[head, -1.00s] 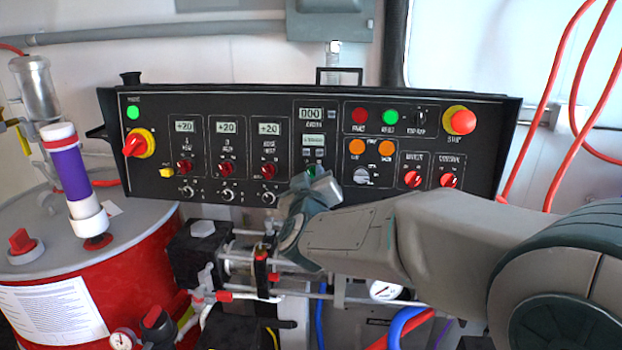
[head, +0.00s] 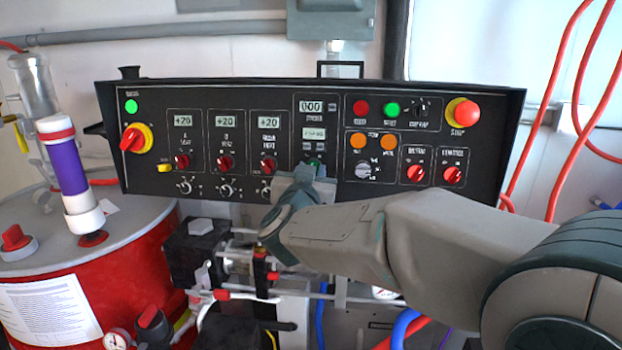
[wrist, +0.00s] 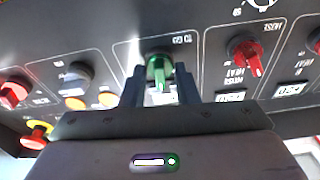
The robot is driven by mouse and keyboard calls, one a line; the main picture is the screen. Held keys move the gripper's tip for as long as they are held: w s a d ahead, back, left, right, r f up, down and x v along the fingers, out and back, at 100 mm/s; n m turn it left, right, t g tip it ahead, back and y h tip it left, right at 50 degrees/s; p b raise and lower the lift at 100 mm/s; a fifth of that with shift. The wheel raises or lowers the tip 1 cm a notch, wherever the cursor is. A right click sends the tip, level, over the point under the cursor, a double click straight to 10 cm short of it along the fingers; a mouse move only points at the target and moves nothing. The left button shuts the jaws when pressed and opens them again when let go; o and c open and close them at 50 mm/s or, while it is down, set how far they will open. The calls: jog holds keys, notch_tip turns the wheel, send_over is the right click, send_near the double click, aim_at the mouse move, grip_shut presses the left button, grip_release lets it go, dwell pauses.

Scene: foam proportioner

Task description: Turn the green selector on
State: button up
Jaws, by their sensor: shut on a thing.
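The green selector (wrist: 160,70) is a green knob on the black control panel (head: 250,103). In the wrist view it sits between the two dark fingers of my gripper (wrist: 160,88), which is shut on it. The handle of the selector points down in that view, toward my gripper. In the head view my gripper (head: 311,174) is at the lower middle of the panel, below the small display, and only a bit of the green selector (head: 314,163) shows above it.
Red heat knobs (head: 225,163) sit left of my gripper and a grey knob (head: 363,170) to its right. A red emergency button (head: 463,112) is at the panel's right. A red drum (head: 110,270) stands at left. Pipes and hoses lie below the panel.

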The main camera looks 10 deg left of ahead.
jog(key=m+h+b, duration=0.1)
jog(key=m, duration=0.4)
jog(key=shift+a+m, duration=0.1)
jog(key=shift+m, duration=0.2)
jog(key=shift+h, duration=0.3)
jog(key=o, duration=0.6)
jog(key=shift+s, duration=0.1)
jog(key=s, duration=1.3)
jog(key=shift+s+a, duration=0.35)
jog(key=shift+a, duration=0.05)
